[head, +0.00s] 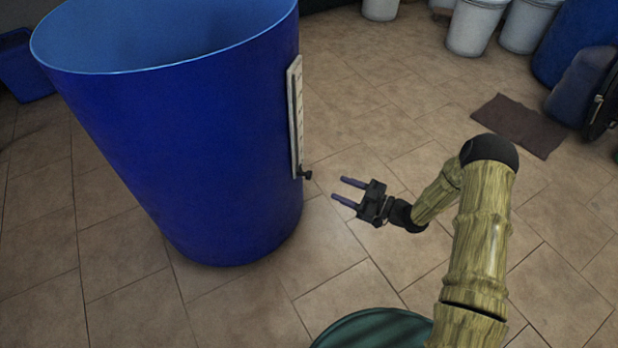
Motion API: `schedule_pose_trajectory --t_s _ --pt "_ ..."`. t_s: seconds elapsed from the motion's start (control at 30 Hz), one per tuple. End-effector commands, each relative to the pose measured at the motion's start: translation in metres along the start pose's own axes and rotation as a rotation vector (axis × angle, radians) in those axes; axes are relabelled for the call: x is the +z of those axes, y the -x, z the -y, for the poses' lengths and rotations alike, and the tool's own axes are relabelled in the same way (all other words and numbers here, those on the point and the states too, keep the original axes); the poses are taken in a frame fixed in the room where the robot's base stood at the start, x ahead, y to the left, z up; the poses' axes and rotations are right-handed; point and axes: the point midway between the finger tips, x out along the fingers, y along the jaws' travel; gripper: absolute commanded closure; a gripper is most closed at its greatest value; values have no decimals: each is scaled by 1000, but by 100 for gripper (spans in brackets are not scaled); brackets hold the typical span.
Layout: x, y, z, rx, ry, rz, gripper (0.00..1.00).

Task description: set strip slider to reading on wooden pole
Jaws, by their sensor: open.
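A pale upright strip (295,115) with dark marks is fixed to the right side of a large blue drum (190,150). I see the strip at a steep angle and cannot read its marks. A small black slider knob (305,174) sticks out at the strip's lower end. My gripper (342,190) is to the right of the knob and a little lower in the picture. Its two fingers are apart and empty, pointing left towards the drum, with a gap to the knob. No wooden pole can be made out in this view.
A green round lid or drum top (372,330) is at the bottom edge below my arm. A brown mat (519,125) lies on the tiles at right. White buckets (473,25) and blue drums stand at the back right. Tiled floor around my gripper is clear.

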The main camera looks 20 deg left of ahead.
Motion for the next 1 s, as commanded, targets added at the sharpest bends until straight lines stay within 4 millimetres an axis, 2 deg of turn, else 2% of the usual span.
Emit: schedule_pose_trajectory --t_s 0.1,0.6,0.77,1.0 --pt "3 -22 1 -3 1 -1 54" --pt "3 -106 1 -1 1 0 54" --pt "1 -117 0 1 0 1 54" --pt "0 -118 0 1 -1 1 54"
